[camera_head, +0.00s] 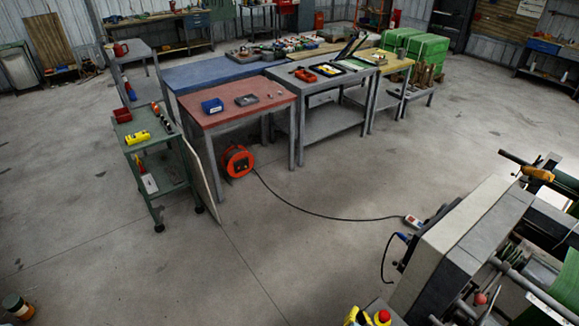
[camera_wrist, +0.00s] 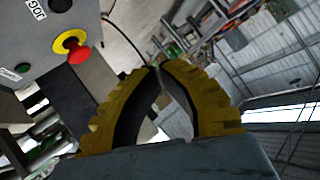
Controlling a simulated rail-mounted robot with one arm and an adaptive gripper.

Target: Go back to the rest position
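My gripper (camera_wrist: 158,68) shows in the wrist view as two curved yellow fingers with dark inner pads. Their tips come together at the top, with only a narrow lens-shaped gap between the pads. Nothing is visible between them except the floor beyond. A grey control panel (camera_wrist: 40,40) is to the left of the fingers, with a red stop button (camera_wrist: 78,50) on a yellow ring. The fingers appear apart from the panel.
A grey and black machine (camera_head: 470,240) with rollers and green material fills the lower right. A red-topped table (camera_head: 235,112), a green cart (camera_head: 155,140) and an orange cable reel (camera_head: 237,161) stand farther off. A black cable crosses the floor.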

